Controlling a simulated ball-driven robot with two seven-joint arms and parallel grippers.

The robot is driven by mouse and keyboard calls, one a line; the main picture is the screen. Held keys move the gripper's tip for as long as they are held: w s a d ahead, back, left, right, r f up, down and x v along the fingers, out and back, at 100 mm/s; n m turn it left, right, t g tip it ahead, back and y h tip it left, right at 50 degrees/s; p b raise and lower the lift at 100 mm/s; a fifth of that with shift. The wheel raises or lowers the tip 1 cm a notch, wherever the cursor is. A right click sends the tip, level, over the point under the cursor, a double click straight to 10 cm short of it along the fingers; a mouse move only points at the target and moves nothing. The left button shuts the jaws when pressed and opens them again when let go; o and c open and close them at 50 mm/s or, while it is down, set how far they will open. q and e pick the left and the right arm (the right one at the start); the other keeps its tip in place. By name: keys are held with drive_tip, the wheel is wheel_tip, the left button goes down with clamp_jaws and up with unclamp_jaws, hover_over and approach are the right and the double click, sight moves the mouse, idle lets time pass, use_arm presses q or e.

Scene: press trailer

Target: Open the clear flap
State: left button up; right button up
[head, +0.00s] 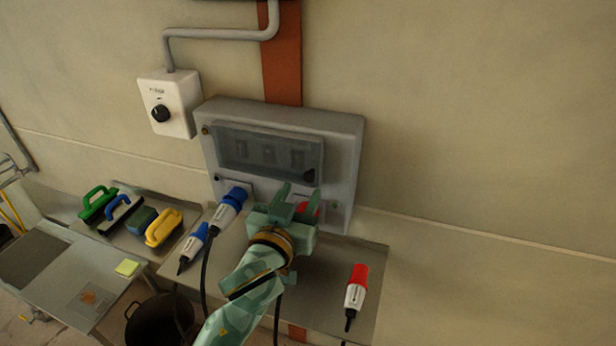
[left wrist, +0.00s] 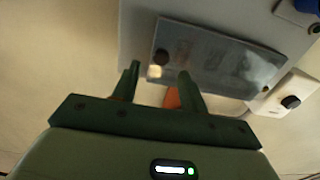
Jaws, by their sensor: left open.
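The clear flap (head: 268,152) is a tinted see-through cover on the front of a grey wall box (head: 345,135). It looks closed, with switches faintly visible behind it and a dark knob (head: 309,176) at its lower right corner. My left gripper (head: 300,192) is open and empty, in front of the box just below that knob. In the left wrist view the flap (left wrist: 215,60) lies beyond my two green fingers (left wrist: 157,80), with the knob (left wrist: 161,57) close above the gap between them. I cannot tell whether a finger touches it. My right gripper is not in view.
Below the box, a blue plug (head: 232,197) and a partly hidden red one sit in its front. A loose blue plug (head: 194,241) and a red plug (head: 356,287) lie on the metal shelf (head: 330,262). A white switch box (head: 182,98) is on the wall. Brushes lie at left.

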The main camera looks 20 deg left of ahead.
sight(308, 178)
use_arm(q)
drive_tip(key=w, duration=0.5)
drive_tip(key=shift+w, duration=0.15)
drive_tip(key=shift+c, duration=0.2)
clamp_jaws()
